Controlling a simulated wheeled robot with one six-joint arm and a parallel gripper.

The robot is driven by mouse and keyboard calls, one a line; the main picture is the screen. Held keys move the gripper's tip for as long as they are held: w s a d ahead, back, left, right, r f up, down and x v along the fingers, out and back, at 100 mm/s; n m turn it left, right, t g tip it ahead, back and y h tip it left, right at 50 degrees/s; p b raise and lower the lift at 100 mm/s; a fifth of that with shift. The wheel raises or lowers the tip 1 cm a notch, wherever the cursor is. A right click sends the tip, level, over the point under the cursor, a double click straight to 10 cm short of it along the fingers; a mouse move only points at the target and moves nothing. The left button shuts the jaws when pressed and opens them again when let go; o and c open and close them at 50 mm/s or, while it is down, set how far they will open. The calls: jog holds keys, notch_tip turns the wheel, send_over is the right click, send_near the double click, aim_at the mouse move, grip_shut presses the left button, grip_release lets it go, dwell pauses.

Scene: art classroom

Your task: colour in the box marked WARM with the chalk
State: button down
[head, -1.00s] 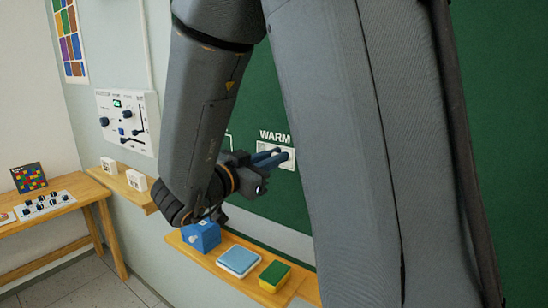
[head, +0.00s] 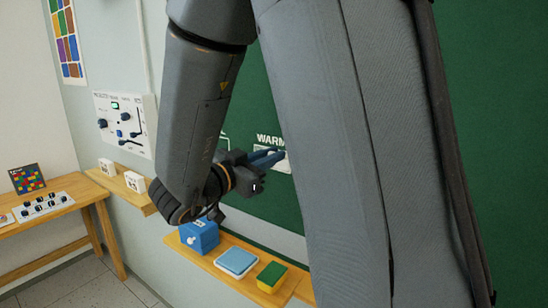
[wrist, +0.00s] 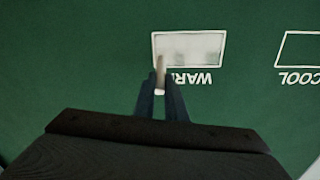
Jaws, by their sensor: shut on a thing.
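The box marked WARM (wrist: 215,43) is a white outline on the green chalkboard, upside down in the wrist view. In the head view the word WARM (head: 269,139) shows, with the box partly hidden by my arm and fingers. My gripper (wrist: 161,92) is shut on a pale stick of chalk (wrist: 160,72), whose tip lies over the box's left part in the wrist view. I cannot tell whether the tip touches the board.
The box marked COOL (wrist: 300,47) is empty where visible. Below the board, a ledge (head: 212,257) holds a blue box (head: 199,236), a blue pad (head: 236,261) and a green-and-yellow sponge (head: 272,276). A control panel (head: 124,123) hangs on the left wall.

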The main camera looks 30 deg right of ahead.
jog(key=shift+w, duration=0.25)
jog(key=shift+w+a, duration=0.4)
jog(key=shift+w, duration=0.4)
jog(key=shift+w+a, duration=0.35)
jog(key=shift+w, duration=0.3)
jog(key=shift+w, duration=0.1)
jog(key=shift+w+a, duration=0.25)
jog(key=shift+w, duration=0.45)
jog(key=shift+w, duration=0.1)
jog(key=shift+w+a, duration=0.35)
jog(key=shift+w, duration=0.4)
jog(key=shift+w, duration=0.1)
